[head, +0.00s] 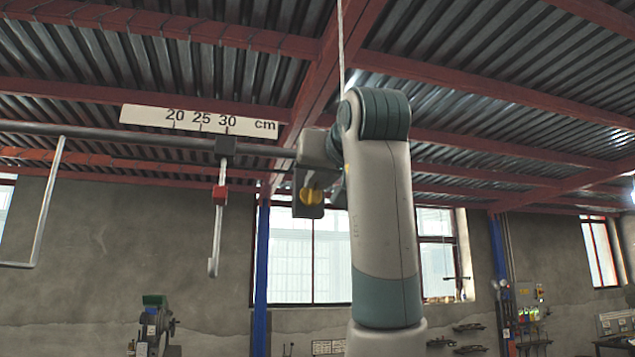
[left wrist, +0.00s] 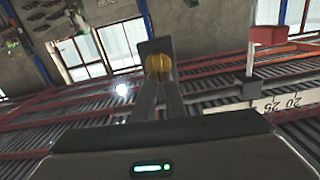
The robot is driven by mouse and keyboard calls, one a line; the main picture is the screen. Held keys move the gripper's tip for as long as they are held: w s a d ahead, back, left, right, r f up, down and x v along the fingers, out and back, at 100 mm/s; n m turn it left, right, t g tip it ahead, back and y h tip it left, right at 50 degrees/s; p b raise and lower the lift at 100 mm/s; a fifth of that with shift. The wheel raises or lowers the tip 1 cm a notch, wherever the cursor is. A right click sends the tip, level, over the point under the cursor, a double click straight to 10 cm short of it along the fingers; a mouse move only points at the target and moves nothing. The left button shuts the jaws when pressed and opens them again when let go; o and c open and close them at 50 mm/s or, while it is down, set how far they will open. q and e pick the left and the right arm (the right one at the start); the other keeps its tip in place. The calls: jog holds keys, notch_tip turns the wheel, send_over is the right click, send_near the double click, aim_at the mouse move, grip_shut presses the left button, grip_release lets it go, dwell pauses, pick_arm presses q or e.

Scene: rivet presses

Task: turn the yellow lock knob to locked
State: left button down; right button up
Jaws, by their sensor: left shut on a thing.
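The yellow lock knob (head: 311,196) sits on a dark grey plate (head: 308,212) hanging below the right end of a horizontal bar. In the left wrist view the knob (left wrist: 158,63) shows between the fingertips, in front of its plate (left wrist: 155,46). My left gripper (head: 310,188) is at the knob, and in the left wrist view its two fingers (left wrist: 159,72) converge on it from both sides. It is shut on the knob. The fingers hide part of the knob, so its lock setting cannot be read. My right gripper is not in view.
The dark bar (head: 90,133) runs left from the knob, with a white cm scale (head: 198,121) above it. A slider (head: 225,146) carries a hanging hooked rod with a red block (head: 220,195). A bent pale rod (head: 47,205) hangs farther left. A green-topped machine (head: 154,322) stands below.

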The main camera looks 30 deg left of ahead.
pick_arm(q)
jog(key=m+b, duration=0.3)
jog(key=m, duration=0.1)
jog(key=w+f+m+b, duration=0.1)
jog(key=m+b, duration=0.3)
jog(key=m, duration=0.1)
jog(key=d+m+b, duration=0.1)
jog(key=m+b, duration=0.3)
jog(key=m, duration=0.1)
jog(key=shift+w+f, duration=0.15)
jog(key=shift+f, duration=0.25)
jog(key=shift+f+m+b, duration=0.1)
jog(key=shift+m+b, duration=0.9)
jog(key=shift+m, duration=0.6)
jog(key=c, duration=1.8)
grip_release()
jog(key=shift+d, duration=0.1)
jog(key=shift+w, duration=0.1)
